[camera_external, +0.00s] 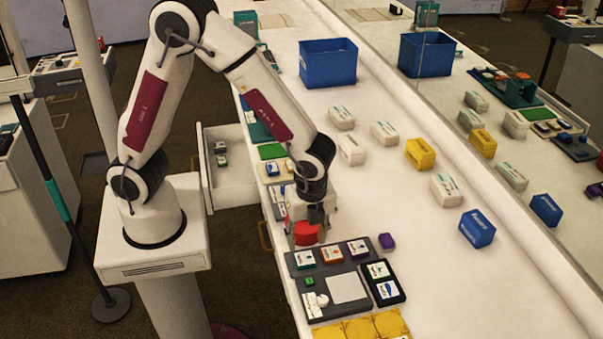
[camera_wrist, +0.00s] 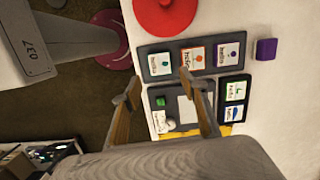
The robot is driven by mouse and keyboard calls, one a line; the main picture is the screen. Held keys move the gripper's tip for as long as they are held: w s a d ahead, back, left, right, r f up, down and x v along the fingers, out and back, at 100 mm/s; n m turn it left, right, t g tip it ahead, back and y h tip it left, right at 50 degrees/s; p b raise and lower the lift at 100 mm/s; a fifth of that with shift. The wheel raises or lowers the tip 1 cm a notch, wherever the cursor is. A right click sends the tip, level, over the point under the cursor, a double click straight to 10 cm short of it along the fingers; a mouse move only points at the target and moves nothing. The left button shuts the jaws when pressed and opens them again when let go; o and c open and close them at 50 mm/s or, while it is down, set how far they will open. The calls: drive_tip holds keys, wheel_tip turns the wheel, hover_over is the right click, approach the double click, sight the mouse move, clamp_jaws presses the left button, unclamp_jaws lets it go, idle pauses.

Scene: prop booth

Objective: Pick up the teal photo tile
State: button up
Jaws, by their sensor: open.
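The teal photo tile (camera_wrist: 160,64) sits at the left end of a row of three in a dark tray (camera_wrist: 213,67). It also shows at the left of that row in the external view (camera_external: 305,259). An orange-red tile (camera_wrist: 194,56) and a purple tile (camera_wrist: 228,52) sit to its right. My gripper (camera_wrist: 158,77) is open and empty, with its fingers spread above the tray area. In the wrist view the teal tile appears just beyond and between the fingertips. In the external view my gripper (camera_external: 307,228) hangs above the counter by the tray's far edge.
A red round object (camera_wrist: 166,12) lies beyond the tray. A purple block (camera_wrist: 266,49) lies right of it. A second dark holder (camera_wrist: 248,91) has green and blue tiles. A green cube (camera_wrist: 160,102) and a white square (camera_wrist: 188,110) lie nearer.

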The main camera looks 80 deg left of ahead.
sight(305, 259)
drive_tip(key=shift+m, duration=0.3)
drive_tip(key=shift+f, duration=0.15)
drive_tip(key=shift+a+f, duration=0.2)
drive_tip(key=shift+f, duration=0.95)
drive_tip(key=shift+f, duration=0.1)
drive_tip(key=shift+a+f, duration=0.2)
drive_tip(key=shift+f, duration=1.05)
drive_tip(key=shift+a+f, duration=0.2)
drive_tip(key=shift+f, duration=1)
drive_tip(key=c, duration=0.8)
